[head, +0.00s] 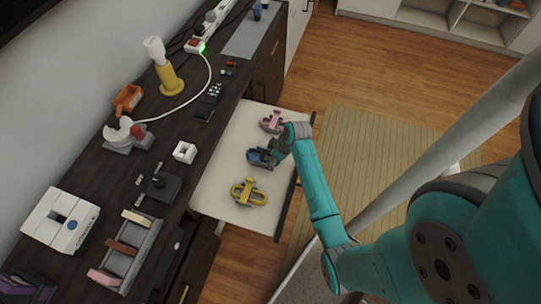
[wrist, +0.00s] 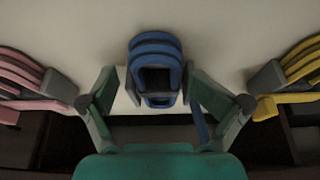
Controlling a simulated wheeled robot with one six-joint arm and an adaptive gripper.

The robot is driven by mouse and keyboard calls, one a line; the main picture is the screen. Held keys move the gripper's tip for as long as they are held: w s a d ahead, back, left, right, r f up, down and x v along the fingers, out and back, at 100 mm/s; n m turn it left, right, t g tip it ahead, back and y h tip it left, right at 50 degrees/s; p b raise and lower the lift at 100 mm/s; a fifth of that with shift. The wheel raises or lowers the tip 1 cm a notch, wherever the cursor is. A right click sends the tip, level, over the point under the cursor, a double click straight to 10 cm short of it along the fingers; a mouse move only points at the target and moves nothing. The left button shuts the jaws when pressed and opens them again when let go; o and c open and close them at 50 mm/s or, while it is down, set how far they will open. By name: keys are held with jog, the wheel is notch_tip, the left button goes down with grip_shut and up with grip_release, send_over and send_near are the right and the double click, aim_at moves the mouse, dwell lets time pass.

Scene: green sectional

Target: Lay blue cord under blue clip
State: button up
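A coiled blue cord (head: 258,157) lies on the pale pull-out board (head: 219,190), between a pink coil and a yellow coil. It also shows at the centre of the wrist view (wrist: 155,46), with dark grey parts at its near end. My gripper (head: 270,155) is low over the board at the cord. In the wrist view my gripper (wrist: 156,88) has its fingers apart, one on each side of the coil, with pale board showing beside the left finger. I cannot tell a blue clip for certain.
The pink coil (head: 272,121) and yellow coil (head: 249,192) lie close on either side. The dark desk (head: 92,174) holds a lamp (head: 169,79), a white box (head: 60,221), a rack (head: 128,253) and a power strip (head: 208,20). A white cable (head: 190,110) crosses it.

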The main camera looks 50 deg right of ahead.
jog(key=shift+r, duration=0.2)
jog(key=v, duration=1.1)
jog(key=shift+r, duration=0.3)
jog(key=shift+s, duration=0.15)
jog(key=shift+m+t+h, duration=0.8)
jog(key=shift+m, duration=0.1)
jog(key=s+a+f, duration=0.1)
jog(key=a, duration=0.2)
jog(key=s+a+f, duration=0.1)
jog(key=a+f, duration=0.1)
jog(key=a, duration=0.1)
jog(key=s+a+f, duration=0.1)
jog(key=a, duration=0.2)
jog(key=shift+f, duration=0.25)
jog(key=s+a+r+m+t+h, duration=0.2)
jog(key=s+a+r+t, duration=0.45)
jog(key=s+a, duration=0.65)
jog(key=s+a+r+t+y, duration=0.1)
jog(key=s+r, duration=0.3)
jog(key=r, duration=0.3)
jog(key=s+a+r+t+y, duration=0.1)
jog(key=s+r, duration=0.3)
jog(key=r, duration=0.3)
jog(key=shift+a+r, duration=0.25)
jog(key=shift+r, duration=0.1)
